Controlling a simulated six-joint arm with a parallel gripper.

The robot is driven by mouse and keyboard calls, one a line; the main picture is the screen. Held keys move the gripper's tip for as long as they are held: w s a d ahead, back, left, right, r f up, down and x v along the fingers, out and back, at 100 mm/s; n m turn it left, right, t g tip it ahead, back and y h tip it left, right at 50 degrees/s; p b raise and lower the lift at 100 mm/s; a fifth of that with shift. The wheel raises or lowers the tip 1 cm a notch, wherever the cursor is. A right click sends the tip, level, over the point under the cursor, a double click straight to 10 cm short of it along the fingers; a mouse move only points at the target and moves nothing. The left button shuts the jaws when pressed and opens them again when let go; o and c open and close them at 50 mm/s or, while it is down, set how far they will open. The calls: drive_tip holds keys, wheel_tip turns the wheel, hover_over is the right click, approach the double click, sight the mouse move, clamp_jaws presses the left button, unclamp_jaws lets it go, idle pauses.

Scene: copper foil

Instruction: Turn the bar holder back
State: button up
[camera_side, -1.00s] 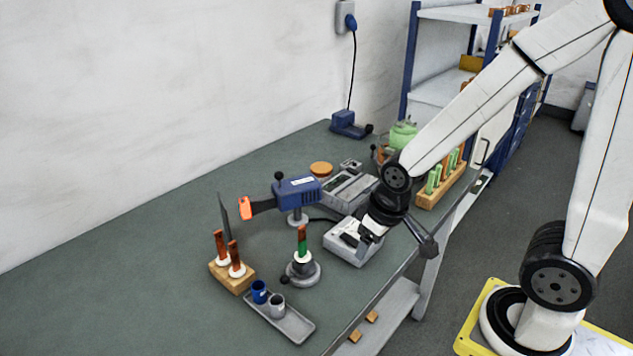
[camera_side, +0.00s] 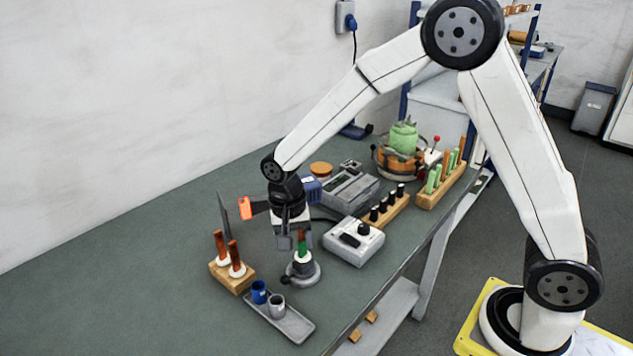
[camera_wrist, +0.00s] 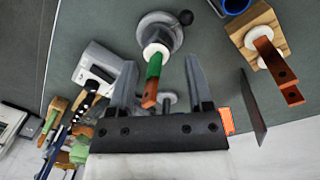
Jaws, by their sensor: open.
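The bar holder (camera_side: 303,274) is a round grey stand with a small black knob on its side. A bar with a green sleeve and a copper end (camera_side: 302,244) stands upright in its white collar. In the wrist view the bar holder (camera_wrist: 161,30) is at the top centre, and the bar (camera_wrist: 152,77) points toward the camera. My gripper (camera_side: 293,241) is above the holder, close to the bar's top. In the wrist view my gripper (camera_wrist: 162,75) is open, its two fingers on either side of the bar, with gaps showing. The knob (camera_wrist: 185,17) is beyond the fingers.
A wooden block (camera_side: 233,277) with two copper bars stands left of the holder, and a grey tray (camera_side: 297,328) with two cups lies in front. A grey control box (camera_side: 354,245) is to the right.

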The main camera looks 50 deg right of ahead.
sight(284, 277)
drive_tip(key=w+a+f+m, duration=0.1)
drive_tip(key=w+a+f+m+g, duration=0.1)
drive_tip(key=w+a, duration=0.1)
drive_tip(key=shift+f+m+h, duration=0.1)
drive_tip(key=shift+m+h, duration=0.2)
drive_tip(key=shift+m, duration=0.1)
drive_tip(key=shift+s+d+f, duration=0.15)
drive_tip(key=shift+s+f, duration=0.05)
drive_tip(key=shift+f, duration=1.1)
drive_tip(key=shift+s+d+f, duration=0.1)
drive_tip(key=shift+s+f, duration=0.1)
drive_tip(key=shift+f, duration=1.05)
drive_tip(key=shift+s+d+f, duration=0.15)
drive_tip(key=shift+s+f, duration=0.05)
drive_tip(key=shift+f, duration=1.1)
drive_tip(key=shift+c, duration=0.2)
clamp_jaws()
